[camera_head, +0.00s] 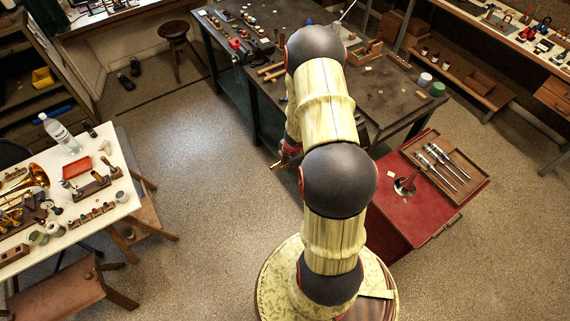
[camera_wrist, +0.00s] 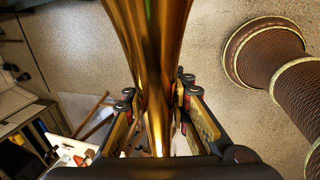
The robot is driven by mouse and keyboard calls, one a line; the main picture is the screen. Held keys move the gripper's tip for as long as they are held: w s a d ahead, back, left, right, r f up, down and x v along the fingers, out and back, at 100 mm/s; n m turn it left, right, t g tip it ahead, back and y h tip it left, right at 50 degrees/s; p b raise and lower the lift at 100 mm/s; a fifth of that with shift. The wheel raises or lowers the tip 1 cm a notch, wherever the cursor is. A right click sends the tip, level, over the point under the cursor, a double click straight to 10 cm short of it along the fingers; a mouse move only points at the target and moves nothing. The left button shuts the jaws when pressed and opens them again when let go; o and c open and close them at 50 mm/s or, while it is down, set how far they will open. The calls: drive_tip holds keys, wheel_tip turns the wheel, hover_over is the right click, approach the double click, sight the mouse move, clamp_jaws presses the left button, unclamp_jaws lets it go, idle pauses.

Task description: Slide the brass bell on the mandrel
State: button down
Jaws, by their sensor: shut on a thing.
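The brass bell (camera_wrist: 152,45) fills the upper middle of the wrist view, wide at the top and narrowing between my fingers. My gripper (camera_wrist: 157,100) is shut on its narrower part. In the head view my arm hides most of the gripper and the bell; a small brass end (camera_head: 279,165) shows left of the arm, over the floor and apart from the dark bench. I cannot surely tell which thing is the mandrel. A thin pale rod (camera_head: 347,11) slants up at the bench's far edge, and several steel rods (camera_head: 440,162) lie in a tray on the red cabinet.
The dark workbench (camera_head: 262,95) stands ahead, with small tools on it, partly behind my arm. The red cabinet (camera_head: 400,222) is to the right. A white table (camera_head: 100,205) with brass horn parts is at left. Open floor (camera_head: 190,130) lies between.

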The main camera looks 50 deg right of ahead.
idle(0.4)
drive_tip(key=shift+s+d+p, duration=0.4)
drive_tip(key=shift+d+p, duration=0.05)
drive_tip(key=shift+d, duration=1.15)
drive_tip(key=shift+s+d+p, duration=0.35)
drive_tip(key=shift+d+p, duration=0.05)
drive_tip(key=shift+d, duration=1.25)
drive_tip(key=shift+s+d+p, duration=0.4)
drive_tip(key=shift+d+p, duration=0.05)
drive_tip(key=shift+d, duration=1.15)
drive_tip(key=c, duration=1.6)
unclamp_jaws()
drive_tip(key=shift+o, duration=0.7)
drive_tip(key=shift+r, duration=0.1)
drive_tip(key=v, duration=1.1)
drive_tip(key=shift+s+r, duration=0.1)
drive_tip(key=shift+r, duration=0.3)
